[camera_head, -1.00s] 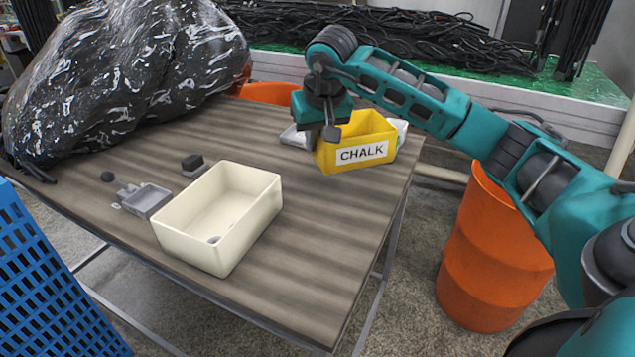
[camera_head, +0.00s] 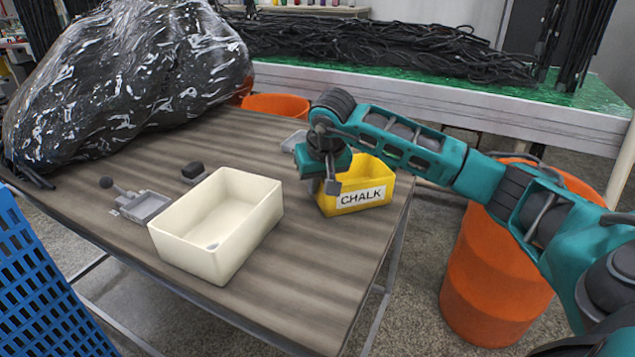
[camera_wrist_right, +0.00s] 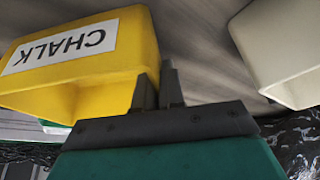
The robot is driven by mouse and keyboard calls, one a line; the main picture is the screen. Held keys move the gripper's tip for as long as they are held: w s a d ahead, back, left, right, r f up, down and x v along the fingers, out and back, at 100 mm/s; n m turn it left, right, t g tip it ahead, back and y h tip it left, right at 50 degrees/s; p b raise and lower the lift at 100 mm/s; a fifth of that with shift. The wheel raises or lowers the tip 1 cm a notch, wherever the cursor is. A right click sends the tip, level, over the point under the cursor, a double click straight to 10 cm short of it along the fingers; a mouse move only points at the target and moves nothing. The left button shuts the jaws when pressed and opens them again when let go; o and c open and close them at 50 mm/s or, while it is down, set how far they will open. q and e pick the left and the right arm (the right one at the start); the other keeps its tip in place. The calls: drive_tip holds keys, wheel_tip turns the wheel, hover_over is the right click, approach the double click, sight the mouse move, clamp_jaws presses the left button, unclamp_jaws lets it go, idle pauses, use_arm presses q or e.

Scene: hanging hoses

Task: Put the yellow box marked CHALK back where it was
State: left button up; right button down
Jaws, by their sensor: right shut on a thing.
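The yellow box marked CHALK (camera_head: 361,197) is at the right side of the wooden table (camera_head: 300,290), upright and open at the top. I cannot tell whether its base touches the table. My right gripper (camera_head: 331,185) is at the box's left wall, pointing down. In the right wrist view the gripper's two fingers (camera_wrist_right: 159,80) are close together at the edge of the yellow box (camera_wrist_right: 90,65), shut on its wall. The inside of the box is mostly hidden by my right arm. My left gripper is not in view.
A cream open bin (camera_head: 215,228) stands left of the yellow box with bare table between them. A black plastic bag (camera_head: 125,90) fills the back left. An orange barrel (camera_head: 490,275) stands right.

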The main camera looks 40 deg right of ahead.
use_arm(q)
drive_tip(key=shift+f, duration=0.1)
use_arm(e)
drive_tip(key=c, duration=1.2)
unclamp_jaws()
drive_tip(key=shift+c, duration=0.2)
drive_tip(key=shift+r, duration=0.2)
drive_tip(key=p+v, duration=0.3)
drive_tip(key=v, duration=0.8)
drive_tip(key=shift+s+r, duration=0.15)
drive_tip(key=shift+r, duration=0.25)
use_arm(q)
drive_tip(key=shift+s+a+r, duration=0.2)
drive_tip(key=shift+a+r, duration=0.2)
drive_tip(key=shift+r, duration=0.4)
use_arm(e)
drive_tip(key=shift+a, duration=0.1)
